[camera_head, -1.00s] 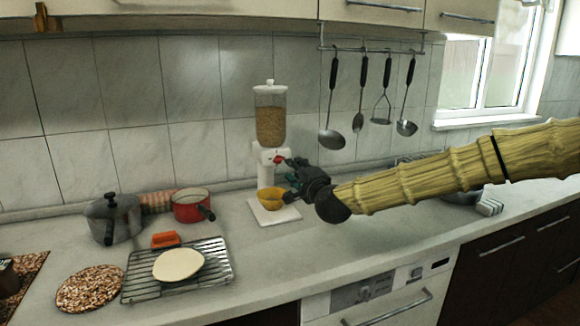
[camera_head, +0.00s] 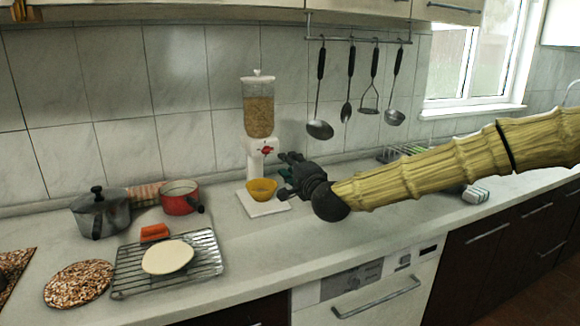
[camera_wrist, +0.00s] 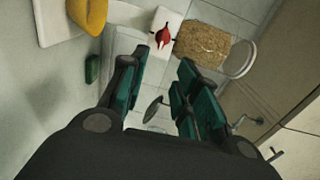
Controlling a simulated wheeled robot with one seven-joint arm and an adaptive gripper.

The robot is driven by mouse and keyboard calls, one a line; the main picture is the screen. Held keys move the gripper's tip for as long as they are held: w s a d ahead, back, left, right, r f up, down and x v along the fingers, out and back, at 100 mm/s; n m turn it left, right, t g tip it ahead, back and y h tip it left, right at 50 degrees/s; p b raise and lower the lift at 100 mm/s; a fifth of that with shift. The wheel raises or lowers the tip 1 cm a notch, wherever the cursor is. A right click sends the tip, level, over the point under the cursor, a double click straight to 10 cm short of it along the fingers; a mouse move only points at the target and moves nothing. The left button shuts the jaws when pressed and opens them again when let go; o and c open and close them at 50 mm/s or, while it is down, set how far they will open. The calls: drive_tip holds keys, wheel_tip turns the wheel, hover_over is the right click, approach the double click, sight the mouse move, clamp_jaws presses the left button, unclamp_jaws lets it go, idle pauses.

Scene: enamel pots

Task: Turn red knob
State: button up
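The red knob (camera_head: 266,150) is on the front of the white dispenser (camera_head: 256,162), below its clear hopper of grain (camera_head: 258,115). In the wrist view the red knob (camera_wrist: 163,36) shows beyond the fingers, between their tips and a little toward the left one. My gripper (camera_head: 284,172) is to the right of the dispenser in the head view, apart from the knob. In the wrist view my gripper (camera_wrist: 161,66) has its two green-padded fingers spread, with nothing between them. A yellow bowl (camera_head: 262,189) stands on the dispenser's white base under the outlet.
A grey pot (camera_head: 100,214), a red saucepan (camera_head: 180,198) and a wire rack (camera_head: 208,256) with a pale round piece (camera_head: 167,257) stand left on the counter. Ladles and other utensils (camera_head: 320,130) hang behind my gripper. The counter in front of the dispenser is clear.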

sight(269, 152)
drive_tip(key=shift+o, duration=0.2)
drive_tip(key=o, duration=0.4)
drive_tip(key=shift+c, duration=0.2)
drive_tip(key=shift+o, duration=0.9)
drive_tip(key=shift+a+n+p, duration=0.25)
drive_tip(key=shift+n+p, duration=0.05)
drive_tip(key=shift+w+a+n+p, duration=0.95)
drive_tip(key=shift+w+n+p, duration=0.85)
drive_tip(key=shift+n, duration=1.05)
drive_tip(key=shift+w+a+n+p, duration=0.9)
drive_tip(key=shift+w+n+p, duration=0.9)
drive_tip(key=shift+n, duration=1.1)
drive_tip(key=shift+w+a+n+p, duration=0.95)
drive_tip(key=shift+w+n+p, duration=0.8)
drive_tip(key=shift+n, duration=1.1)
drive_tip(key=shift+s, duration=0.1)
drive_tip(key=c, duration=1)
